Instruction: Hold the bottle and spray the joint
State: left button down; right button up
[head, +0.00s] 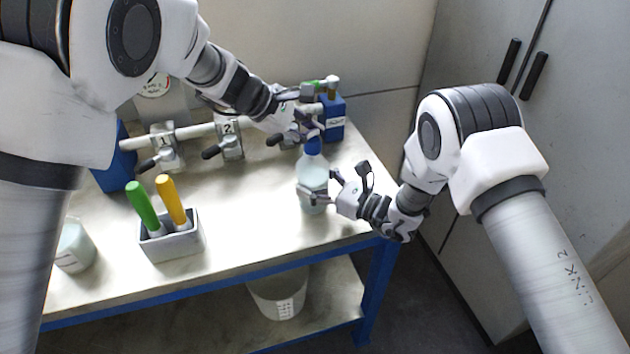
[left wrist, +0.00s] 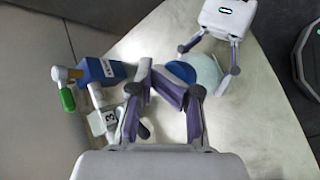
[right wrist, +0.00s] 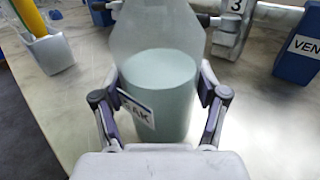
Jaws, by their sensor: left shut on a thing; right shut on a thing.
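A translucent bottle (head: 313,174) with pale green liquid and a blue top (head: 314,147) stands upright at the bench's right end. Its label, partly hidden, ends in "EAK" in the right wrist view (right wrist: 165,85). My right gripper (head: 318,193) is shut around the bottle's body from the right, one finger on each side (right wrist: 160,100). My left gripper (head: 306,134) is shut at the blue top from above; its fingers hide the exact contact. In the left wrist view the blue top (left wrist: 180,72) is beside its fingers (left wrist: 163,84). A pipe (head: 195,130) carries numbered valves 1, 2 (head: 229,138) and 3 (left wrist: 108,118).
Blue blocks stand at the pipe's right end (head: 333,120) and left end (head: 114,168). A grey holder (head: 172,244) with green and yellow handles and a jar (head: 75,247) stand on the bench's left. A bin (head: 278,295) is below. The bench's front middle (head: 250,220) is clear.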

pick_arm(q)
jog(key=shift+s, duration=0.15)
pick_arm(e)
jog(key=shift+w, duration=0.25)
pick_arm(q)
jog(key=shift+r, duration=0.45)
jog(key=shift+w+r, duration=0.2)
jog(key=shift+r, duration=2.45)
pick_arm(e)
jog(key=shift+f, duration=0.15)
jog(key=shift+s, duration=0.1)
jog(key=o, duration=1.5)
jog(key=shift+c, duration=0.2)
jog(key=shift+o, duration=0.7)
jog(key=shift+d, duration=0.15)
